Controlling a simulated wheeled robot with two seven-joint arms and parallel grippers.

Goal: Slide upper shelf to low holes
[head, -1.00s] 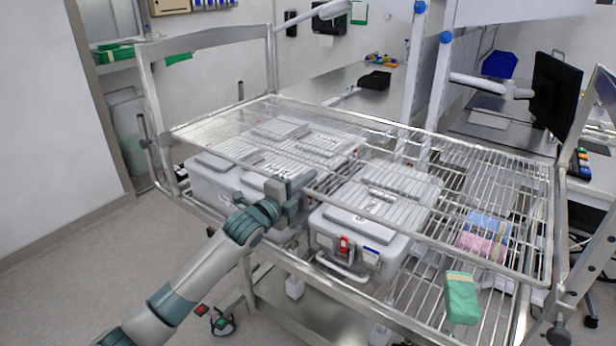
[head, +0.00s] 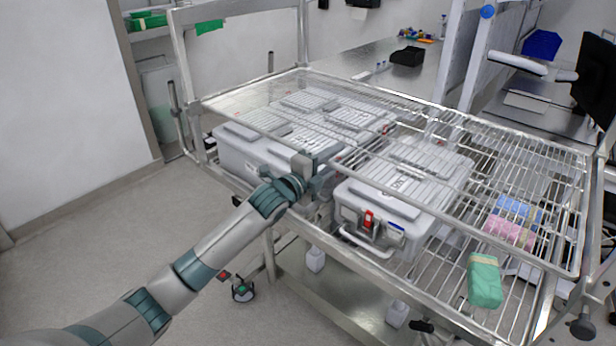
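The upper shelf (head: 545,262) is a wire rack in a metal frame, lying across the cart above the grey lidded boxes. My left gripper (head: 326,160) is at the front edge of this shelf, left of its middle, between the two front boxes. Its fingers are at the front rail, but I cannot tell whether they are closed around it. The cart's left end frame (head: 183,80) rises at the back left. The low holes are too small to make out. My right gripper is not in view.
Under the shelf stand a left grey box (head: 240,158) and a right grey box (head: 385,212) with a red latch. A green pack (head: 485,281) and a blue and pink pack (head: 512,222) lie at the right. Floor at the left is clear.

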